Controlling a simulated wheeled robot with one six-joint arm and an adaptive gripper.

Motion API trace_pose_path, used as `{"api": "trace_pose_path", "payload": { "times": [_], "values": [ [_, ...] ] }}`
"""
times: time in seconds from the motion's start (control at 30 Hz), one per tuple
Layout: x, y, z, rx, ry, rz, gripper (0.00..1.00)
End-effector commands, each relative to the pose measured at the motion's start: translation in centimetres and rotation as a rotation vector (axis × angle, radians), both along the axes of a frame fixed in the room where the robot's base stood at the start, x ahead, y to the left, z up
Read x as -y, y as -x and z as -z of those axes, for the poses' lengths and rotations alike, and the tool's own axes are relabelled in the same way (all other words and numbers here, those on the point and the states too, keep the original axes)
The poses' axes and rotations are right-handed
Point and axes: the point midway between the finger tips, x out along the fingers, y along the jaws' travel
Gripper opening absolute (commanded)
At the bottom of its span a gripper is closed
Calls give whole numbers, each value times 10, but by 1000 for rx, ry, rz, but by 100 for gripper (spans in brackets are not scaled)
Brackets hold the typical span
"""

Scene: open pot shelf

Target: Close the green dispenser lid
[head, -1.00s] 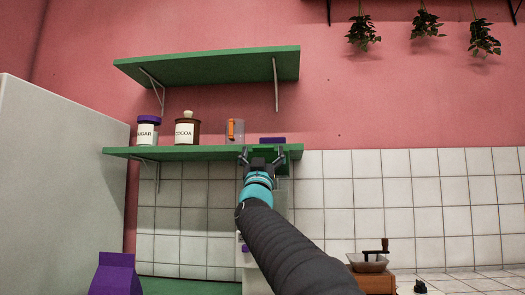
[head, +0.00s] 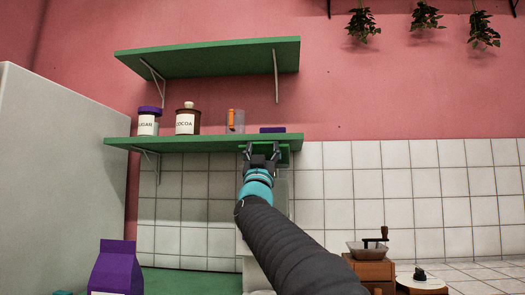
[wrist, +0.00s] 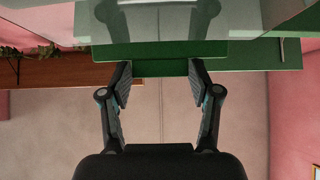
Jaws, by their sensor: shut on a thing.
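My gripper (head: 262,147) is raised in front of the lower green shelf, with its fingers pointing up. The green lid (head: 285,154) shows behind and beside the fingers, just below the shelf edge. In the wrist view my gripper (wrist: 160,80) has its fingers apart, with the green lid (wrist: 160,66) spanning between their tips; it is held there. The pale dispenser body (head: 283,190) stands below, mostly hidden behind my arm. I cannot tell the lid's exact angle.
The lower green shelf (head: 200,144) holds a sugar jar (head: 149,121), a cocoa jar (head: 187,120), a clear container (head: 235,121) and a low purple item (head: 272,130). A purple carton (head: 116,268) is at front left and a grinder (head: 370,262) at right.

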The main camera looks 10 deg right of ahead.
Motion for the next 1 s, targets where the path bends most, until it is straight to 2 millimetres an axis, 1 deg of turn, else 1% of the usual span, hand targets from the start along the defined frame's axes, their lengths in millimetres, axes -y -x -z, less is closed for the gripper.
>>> {"api": "trace_pose_path", "payload": {
  "times": [0.03,0.1,0.2,0.47,0.5,0.57,0.6,0.9,1.0],
  "values": [
    [0,-2,18,-7,-1,-1,0],
    [0,-1,26,-8,0,-1,0],
    [0,-2,30,-9,-1,-1,0],
    [0,-3,29,-12,-1,-1,0],
    [0,-3,29,-12,-1,-1,69],
    [0,-3,29,-12,-1,-1,84],
    [0,-3,28,-11,-1,-1,88],
    [0,0,26,-6,-1,0,88],
    [-1,2,29,-6,-1,0,88]
  ]
}}
